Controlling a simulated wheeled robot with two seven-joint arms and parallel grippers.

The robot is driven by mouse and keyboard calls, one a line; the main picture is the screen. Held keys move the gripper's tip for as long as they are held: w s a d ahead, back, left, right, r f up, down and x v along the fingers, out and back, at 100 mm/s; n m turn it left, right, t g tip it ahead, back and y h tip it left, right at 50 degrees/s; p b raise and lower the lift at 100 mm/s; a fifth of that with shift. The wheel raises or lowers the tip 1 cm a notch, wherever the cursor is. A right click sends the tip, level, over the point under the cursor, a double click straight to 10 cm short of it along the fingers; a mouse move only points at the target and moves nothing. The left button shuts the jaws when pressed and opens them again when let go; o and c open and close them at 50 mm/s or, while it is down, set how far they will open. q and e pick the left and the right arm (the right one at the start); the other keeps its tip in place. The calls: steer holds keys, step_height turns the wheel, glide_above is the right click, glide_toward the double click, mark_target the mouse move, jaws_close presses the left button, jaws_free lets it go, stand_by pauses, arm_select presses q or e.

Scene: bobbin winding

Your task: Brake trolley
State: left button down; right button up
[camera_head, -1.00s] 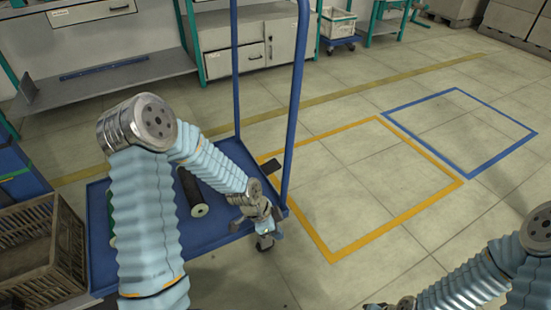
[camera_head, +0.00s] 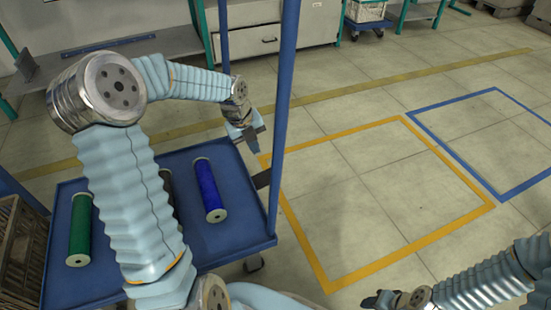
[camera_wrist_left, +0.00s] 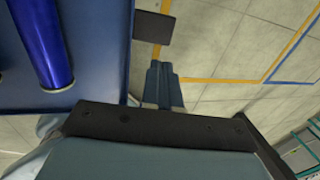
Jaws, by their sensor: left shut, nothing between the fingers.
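The trolley (camera_head: 233,243) is a blue platform with tall blue handle posts on the left of the head view. A dark flat pedal (camera_head: 262,180) sticks out from its right edge; it also shows in the left wrist view (camera_wrist_left: 153,28). My left gripper (camera_head: 252,138) is shut and empty, pointing down beyond the pedal in the head view. In the left wrist view its closed fingers (camera_wrist_left: 163,84) appear apart from the pedal. My right gripper (camera_head: 384,300) is at the bottom edge, and its fingers are unclear.
A blue spool (camera_head: 209,190) and a green spool (camera_head: 80,230) lie on the trolley; my left arm partly hides another. A brown crate (camera_head: 20,250) stands at the left. Orange (camera_head: 395,262) and blue floor outlines enclose clear floor at the right. Workbenches stand behind.

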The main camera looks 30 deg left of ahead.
mark_target(268, 176)
arm_select(q)
steer(key=shift+w+a+r, duration=0.15)
steer(key=shift+w, duration=0.05)
steer(key=b+x, duration=0.3)
steer(key=x, duration=1.1)
steer(key=shift+s, duration=0.1)
